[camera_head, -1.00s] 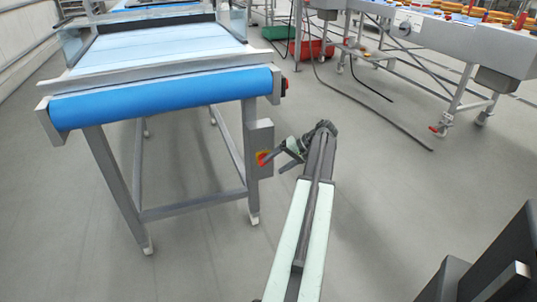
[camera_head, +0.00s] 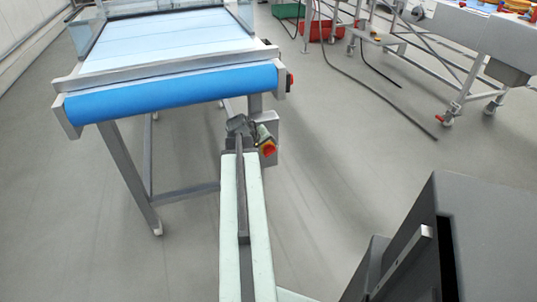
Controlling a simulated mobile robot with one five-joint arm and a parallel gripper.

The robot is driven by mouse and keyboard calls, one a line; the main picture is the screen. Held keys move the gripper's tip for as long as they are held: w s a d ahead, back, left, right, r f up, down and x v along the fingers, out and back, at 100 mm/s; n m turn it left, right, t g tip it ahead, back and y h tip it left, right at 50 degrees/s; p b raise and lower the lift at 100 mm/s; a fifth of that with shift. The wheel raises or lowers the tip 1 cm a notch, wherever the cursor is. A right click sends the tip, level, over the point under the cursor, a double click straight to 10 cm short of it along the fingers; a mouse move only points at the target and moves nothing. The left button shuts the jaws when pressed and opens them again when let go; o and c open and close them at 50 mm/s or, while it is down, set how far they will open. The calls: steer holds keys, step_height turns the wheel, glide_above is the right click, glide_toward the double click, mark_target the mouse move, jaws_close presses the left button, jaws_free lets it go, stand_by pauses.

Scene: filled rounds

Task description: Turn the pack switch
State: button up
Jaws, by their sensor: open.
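My gripper (camera_head: 260,134) is open, at the end of my pale arm, just up and left of the switch in the picture. It covers part of the box. Its fingertips are small and partly hidden, so I cannot tell whether they touch the knob.
A red button (camera_head: 290,82) sits on the conveyor's right side. A red crate (camera_head: 318,29) and a green crate (camera_head: 288,10) stand behind. A cable (camera_head: 385,103) lies on the floor at right, near another machine (camera_head: 480,38). The floor between is clear.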

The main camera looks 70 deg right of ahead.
mark_target(269, 152)
steer(key=b+x, duration=0.2)
steer(key=x, duration=0.2)
steer(key=shift+f, duration=0.25)
steer(key=shift+s+d+f+b, duration=0.15)
steer(key=shift+d+f+b, duration=0.1)
steer(key=shift+d+b, duration=0.2)
steer(key=shift+a+r, duration=0.1)
